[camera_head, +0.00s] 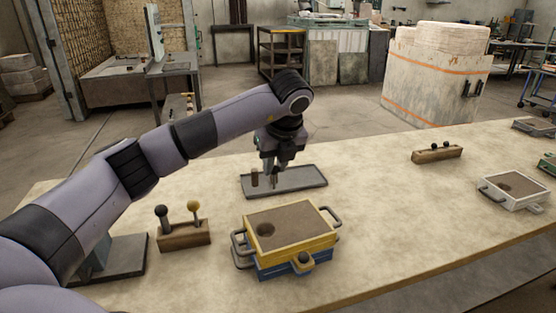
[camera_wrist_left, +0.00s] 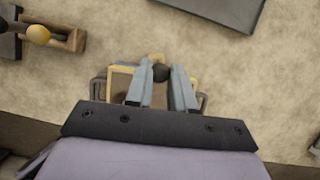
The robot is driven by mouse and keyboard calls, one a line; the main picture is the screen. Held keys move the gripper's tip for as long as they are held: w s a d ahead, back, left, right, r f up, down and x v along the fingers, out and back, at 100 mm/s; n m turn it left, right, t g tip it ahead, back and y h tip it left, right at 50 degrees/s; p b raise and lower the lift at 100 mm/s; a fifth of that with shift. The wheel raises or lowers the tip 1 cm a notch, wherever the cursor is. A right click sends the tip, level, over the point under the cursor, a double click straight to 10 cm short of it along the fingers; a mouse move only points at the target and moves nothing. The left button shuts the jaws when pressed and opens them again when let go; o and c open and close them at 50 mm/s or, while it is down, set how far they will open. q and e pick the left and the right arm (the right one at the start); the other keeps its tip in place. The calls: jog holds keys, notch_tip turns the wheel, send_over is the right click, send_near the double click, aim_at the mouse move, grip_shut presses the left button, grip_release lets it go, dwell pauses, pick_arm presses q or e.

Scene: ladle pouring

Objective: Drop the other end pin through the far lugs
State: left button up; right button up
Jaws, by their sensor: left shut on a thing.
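A yellow-framed moulding box (camera_head: 290,226) sits on a blue one (camera_head: 290,265), its top filled with brown sand with a round hole. A dark pin knob (camera_head: 303,257) shows at the near lug. My left gripper (camera_head: 271,172) points down just beyond the far side of the box. In the left wrist view its fingers (camera_wrist_left: 160,82) are shut on a pin with a black ball knob (camera_wrist_left: 160,72). The far yellow lug (camera_wrist_left: 157,57) shows right by the knob. The pin's lower end is hard to make out, so I cannot tell whether it is in the lug.
A grey tray (camera_head: 305,180) with a brown cylinder (camera_head: 255,177) lies behind the box. A wooden rack (camera_head: 184,234) at left holds a black-knobbed and a yellow-knobbed piece. A wooden block (camera_head: 437,154) and a white box (camera_head: 513,190) stand right; the table between is clear.

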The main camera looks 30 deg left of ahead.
aim_at(274, 182)
pick_arm(q)
jog(key=shift+f+b, duration=0.4)
jog(key=shift+f, duration=0.4)
notch_tip(274, 182, down, 3)
jog(key=shift+f+b, duration=0.1)
jog(key=shift+b, duration=0.95)
jog(key=shift+f, duration=0.3)
jog(key=shift+f+b, duration=1.55)
jog(key=shift+f, duration=0.35)
